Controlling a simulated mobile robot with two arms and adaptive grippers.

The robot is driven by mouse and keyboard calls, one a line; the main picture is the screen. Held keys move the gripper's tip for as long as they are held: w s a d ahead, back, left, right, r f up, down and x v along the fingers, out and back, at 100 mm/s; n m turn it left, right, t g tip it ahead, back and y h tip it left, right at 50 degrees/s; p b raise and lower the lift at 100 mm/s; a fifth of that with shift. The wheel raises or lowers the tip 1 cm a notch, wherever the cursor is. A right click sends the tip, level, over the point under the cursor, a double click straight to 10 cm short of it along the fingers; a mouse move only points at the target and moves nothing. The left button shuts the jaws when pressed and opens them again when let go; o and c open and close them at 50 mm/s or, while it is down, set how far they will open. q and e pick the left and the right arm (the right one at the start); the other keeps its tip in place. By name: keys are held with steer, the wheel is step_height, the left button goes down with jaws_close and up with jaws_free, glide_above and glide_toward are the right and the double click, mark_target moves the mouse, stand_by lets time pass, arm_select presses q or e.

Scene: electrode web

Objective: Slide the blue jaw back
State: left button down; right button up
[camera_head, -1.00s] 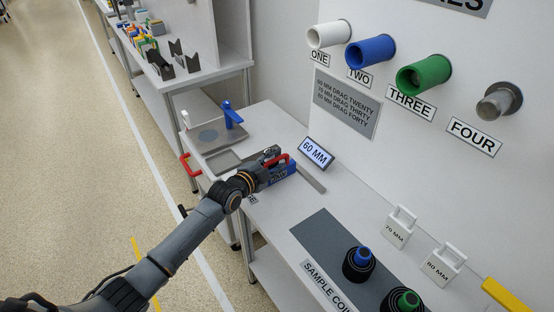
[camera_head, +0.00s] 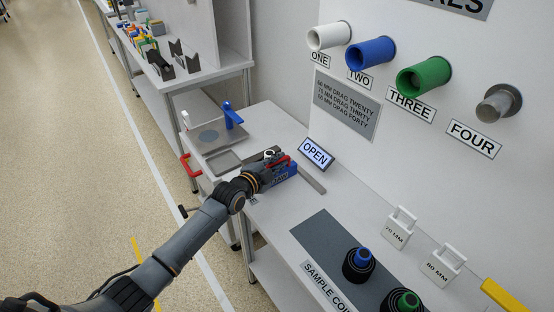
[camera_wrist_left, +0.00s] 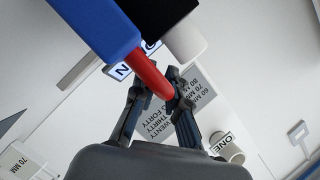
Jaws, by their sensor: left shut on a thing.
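The blue jaw (camera_head: 286,171) sits on a grey rail at the back of the near bench. Its red handle (camera_head: 282,162) stands at its side. My left gripper (camera_head: 268,172) reaches it from the front left. In the left wrist view the fingers (camera_wrist_left: 166,90) are shut on the red handle (camera_wrist_left: 146,70), and the blue jaw (camera_wrist_left: 92,28) is just beyond. A small display (camera_head: 316,153) behind the jaw reads OPEN. My right gripper is out of view.
A bare rail end (camera_head: 312,181) shows right of the jaw. A grey tray (camera_head: 224,162) and a blue upright piece (camera_head: 231,116) are at left. A dark mat (camera_head: 322,240) with coils lies at right. White 70 MM (camera_head: 399,229) and 80 MM (camera_head: 444,264) blocks stand behind it.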

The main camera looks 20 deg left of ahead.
arm_select(q)
steer(key=s+d+p, duration=0.2)
steer(key=d, duration=0.1)
steer(key=shift+s+d+r+p, duration=0.2)
steer(key=shift+s+d+p, duration=0.1)
steer(key=shift+s+p, duration=0.1)
steer(key=shift+s+d, duration=0.25)
steer(key=shift+d, duration=0.05)
steer(key=shift+d+f, duration=0.1)
steer(key=shift+f, duration=0.2)
steer(key=c, duration=1.5)
jaws_free()
steer(key=shift+o, duration=0.7)
steer(key=shift+s, duration=0.1)
